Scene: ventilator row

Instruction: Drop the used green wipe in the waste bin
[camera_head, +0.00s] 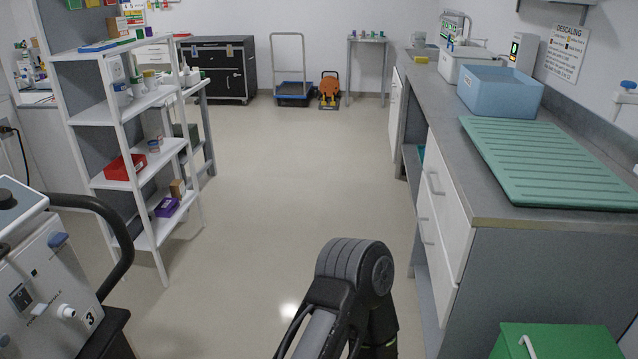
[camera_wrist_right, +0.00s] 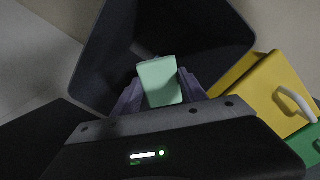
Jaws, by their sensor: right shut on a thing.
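The light green wipe (camera_wrist_right: 160,82) is held between the purple-grey fingers of my right gripper (camera_wrist_right: 160,92) in the right wrist view. The gripper is shut on it. Beyond it is a dark, open-topped bin (camera_wrist_right: 225,35), and the wipe shows against its dark inside. I cannot tell how far the wipe is above the bin or whether it is inside the rim. In the head view my right arm reaches down at the bottom centre; its gripper and the wipe are hidden there. My left gripper is in neither view.
A yellow box (camera_wrist_right: 262,95) with a pale handle stands right of the dark bin. A green box (camera_head: 555,342) stands at the head view's bottom right, by the counter (camera_head: 560,232). A white shelf rack (camera_head: 125,185) is at left. The floor between is clear.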

